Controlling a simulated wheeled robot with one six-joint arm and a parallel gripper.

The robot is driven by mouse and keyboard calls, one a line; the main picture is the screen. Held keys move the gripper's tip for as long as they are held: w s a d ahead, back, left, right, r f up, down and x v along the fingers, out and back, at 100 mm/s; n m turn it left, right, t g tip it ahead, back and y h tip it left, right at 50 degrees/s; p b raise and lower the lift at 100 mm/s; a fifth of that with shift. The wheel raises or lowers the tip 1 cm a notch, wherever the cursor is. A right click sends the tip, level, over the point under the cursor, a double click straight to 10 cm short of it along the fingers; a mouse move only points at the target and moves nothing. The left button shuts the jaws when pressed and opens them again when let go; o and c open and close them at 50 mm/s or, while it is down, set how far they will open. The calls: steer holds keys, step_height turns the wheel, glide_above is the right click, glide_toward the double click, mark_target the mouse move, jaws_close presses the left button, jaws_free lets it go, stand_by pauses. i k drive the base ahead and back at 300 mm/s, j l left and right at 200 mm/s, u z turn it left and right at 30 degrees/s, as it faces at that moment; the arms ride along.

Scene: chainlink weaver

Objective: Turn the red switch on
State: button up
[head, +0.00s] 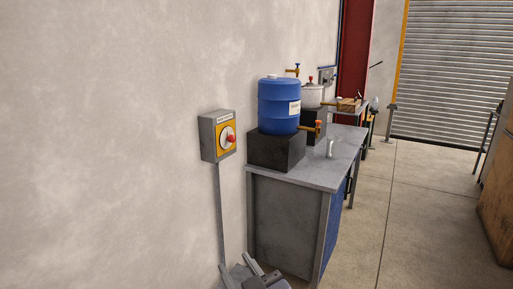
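The red switch (231,139) is a small red knob on a round pale dial, set on the yellow face of a grey box (207,139). The box is fixed to the wall, with a label strip along its top and a grey conduit running down below it. The knob points to the right side of the dial. Part of my gripper (250,274) shows at the bottom edge, well below the box and apart from it.
A grey workbench (265,179) stands right of the box along the wall. It carries a blue drum (278,106) with an orange tap, on a dark block (270,150). A wooden crate (497,185) stands far right. The concrete floor (420,225) between is clear.

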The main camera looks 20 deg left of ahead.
mark_target(232, 138)
steer(key=i, duration=0.85)
steer(key=i+u, duration=0.1)
steer(key=i, duration=0.75)
steer(key=i+l+u, duration=0.15)
steer(key=i+u, duration=0.2)
steer(key=i+l+u, duration=0.35)
steer(key=i, duration=0.2)
steer(key=i+l+u, duration=0.35)
steer(key=i+j, duration=0.05)
steer(key=j, duration=0.05)
